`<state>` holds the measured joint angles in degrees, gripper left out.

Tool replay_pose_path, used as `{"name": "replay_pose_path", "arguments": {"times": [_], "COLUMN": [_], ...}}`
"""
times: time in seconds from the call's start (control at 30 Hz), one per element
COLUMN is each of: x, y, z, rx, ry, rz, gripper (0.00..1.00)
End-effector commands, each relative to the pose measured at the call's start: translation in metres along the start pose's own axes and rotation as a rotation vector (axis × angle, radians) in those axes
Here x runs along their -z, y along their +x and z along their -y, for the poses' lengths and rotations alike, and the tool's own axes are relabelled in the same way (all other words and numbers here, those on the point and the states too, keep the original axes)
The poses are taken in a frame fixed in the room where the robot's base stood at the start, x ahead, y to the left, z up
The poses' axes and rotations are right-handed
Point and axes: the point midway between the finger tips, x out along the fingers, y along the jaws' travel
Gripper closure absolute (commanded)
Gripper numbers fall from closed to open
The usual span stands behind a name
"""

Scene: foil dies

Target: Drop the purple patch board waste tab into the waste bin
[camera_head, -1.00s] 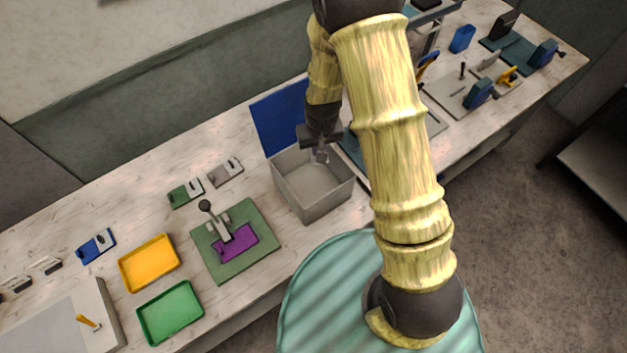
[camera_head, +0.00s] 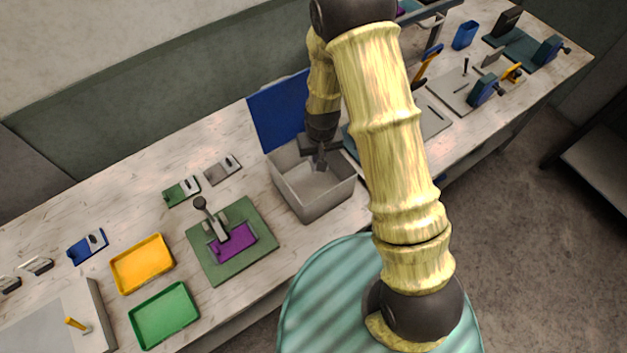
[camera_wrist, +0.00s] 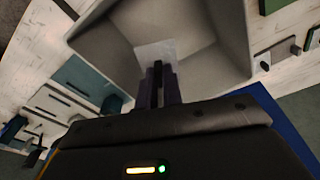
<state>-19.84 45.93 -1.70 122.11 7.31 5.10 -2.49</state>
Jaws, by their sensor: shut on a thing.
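The waste bin (camera_head: 322,207) is an open grey box, and its walls also show in the wrist view (camera_wrist: 215,70). My gripper (camera_head: 320,163) points down into the bin's opening, near its back wall. In the wrist view my gripper (camera_wrist: 159,72) has its fingers close together over the pale bin floor. It is shut on a small dark purplish piece, the waste tab (camera_wrist: 171,84), mostly hidden by the fingers. The purple patch board (camera_head: 233,242) lies on a green fixture (camera_head: 258,217) with a lever clamp, left of the bin.
A blue panel (camera_head: 272,115) stands upright behind the bin. A yellow tray (camera_head: 142,263) and a green tray (camera_head: 165,315) lie at the left. Several fixtures and a blue cup (camera_head: 465,35) stand at the right. Bare table shows left of the bin.

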Motion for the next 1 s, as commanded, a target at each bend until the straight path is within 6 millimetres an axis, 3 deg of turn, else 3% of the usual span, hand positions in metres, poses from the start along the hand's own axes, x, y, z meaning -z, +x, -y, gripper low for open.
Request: {"name": "replay_pose_path", "arguments": {"times": [0.03,0.07,0.17,0.63,1.0], "x": [0.0,0.0,0.0,0.001,0.001], "y": [0.0,0.0,0.0,-0.007,-0.051], "z": [0.0,0.0,0.0,0.0,0.0], "rx": [0.0,0.0,0.0,0.0,0.0], "ry": [0.0,0.0,0.0,-0.001,0.001], "rz": [0.0,0.0,0.0,-0.001,-0.004], "gripper": [1.0,0.86,0.67,0.67,0.67]}}
